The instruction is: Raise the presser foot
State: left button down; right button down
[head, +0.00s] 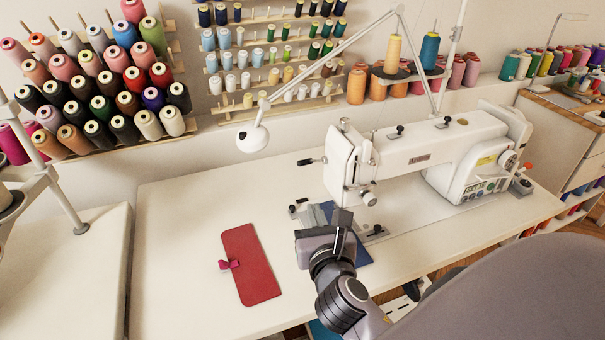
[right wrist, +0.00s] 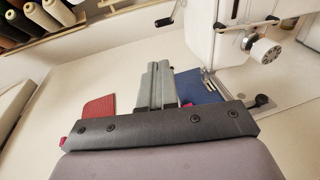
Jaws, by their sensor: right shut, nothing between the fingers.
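The white sewing machine (head: 420,155) stands on the white table, with its head at the left end. A lever with a black handle (head: 307,161) sticks out to the left of the head; it also shows at the top of the right wrist view (right wrist: 168,20). The presser foot is too small and partly hidden to make out its height. My right gripper (head: 342,218) is in front of and below the machine head, apart from the lever. Its fingers (right wrist: 160,84) are shut together and empty. My left gripper is not in view.
Blue fabric (right wrist: 203,86) lies by the needle area, partly behind my right gripper. A red fabric piece (head: 250,265) with a pink clip lies to the left on the table (head: 180,240). A white lamp (head: 253,137) hangs above. Thread racks line the wall.

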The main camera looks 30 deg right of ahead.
send_near(300, 164)
jog(key=f+x, duration=0.1)
jog(key=x, duration=0.4)
jog(key=shift+w+d, duration=0.35)
jog(key=shift+w, duration=0.3)
pick_arm(q)
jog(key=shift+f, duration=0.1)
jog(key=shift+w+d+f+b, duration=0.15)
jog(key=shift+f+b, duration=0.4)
jog(key=shift+b, duration=0.35)
pick_arm(e)
jog(key=shift+w+r+t, duration=0.1)
jog(key=shift+r+t, duration=0.05)
jog(key=shift+t, duration=0.15)
pick_arm(q)
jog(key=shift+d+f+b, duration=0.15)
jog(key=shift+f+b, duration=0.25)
jog(key=shift+b, duration=0.2)
pick_arm(e)
jog(key=shift+w+t+h, duration=0.15)
jog(key=shift+t+h, duration=0.15)
